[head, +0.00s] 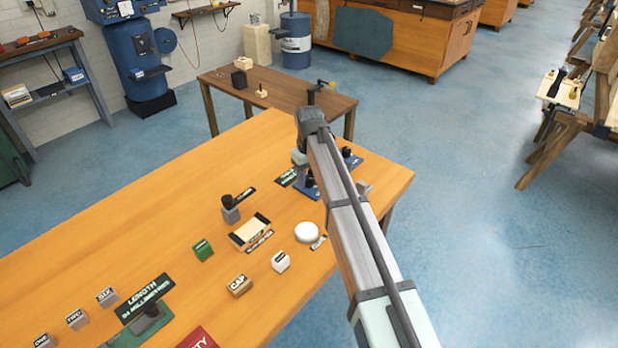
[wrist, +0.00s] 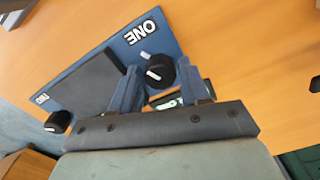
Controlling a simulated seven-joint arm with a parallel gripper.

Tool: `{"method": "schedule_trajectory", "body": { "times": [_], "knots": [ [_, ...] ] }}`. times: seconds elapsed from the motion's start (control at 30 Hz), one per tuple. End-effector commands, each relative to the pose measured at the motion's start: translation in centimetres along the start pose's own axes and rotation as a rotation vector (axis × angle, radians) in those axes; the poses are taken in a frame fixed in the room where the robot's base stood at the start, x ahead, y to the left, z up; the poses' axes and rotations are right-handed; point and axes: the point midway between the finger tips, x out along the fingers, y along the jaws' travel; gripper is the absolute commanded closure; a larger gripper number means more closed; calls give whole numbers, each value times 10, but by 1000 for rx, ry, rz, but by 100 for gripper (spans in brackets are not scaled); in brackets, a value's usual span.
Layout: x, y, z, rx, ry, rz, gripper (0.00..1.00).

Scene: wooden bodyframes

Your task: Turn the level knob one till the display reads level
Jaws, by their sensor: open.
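The level knob one (wrist: 160,72) is a round black knob with a white pointer mark, beside the white label "ONE" on a blue panel (wrist: 172,45). In the wrist view my gripper (wrist: 158,78) is open, its two fingers on either side of the knob's near part; I cannot tell whether they touch it. A dark, blank-looking rectangle (wrist: 88,82) lies on the panel, and no reading shows on it. A second black knob (wrist: 57,122) sits at the panel's far left corner. In the head view, the blue panel (head: 312,192) is mostly hidden by my arm.
A small dark plate with pale lettering (wrist: 172,102) shows between my fingers, partly hidden. On the orange bench stand a white round button (head: 307,232), a cream-topped box (head: 250,231), a green block (head: 203,250) and a dark length display (head: 144,299).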

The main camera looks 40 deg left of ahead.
Motion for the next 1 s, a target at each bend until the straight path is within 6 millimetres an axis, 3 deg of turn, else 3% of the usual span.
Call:
{"method": "schedule_trajectory", "body": {
  "times": [0.37,0.8,1.0],
  "knots": [
    [5,0,0,0,0,0,54],
    [4,0,0,0,-1,0,96],
    [4,0,0,53,-1,0,96]
  ]
}}
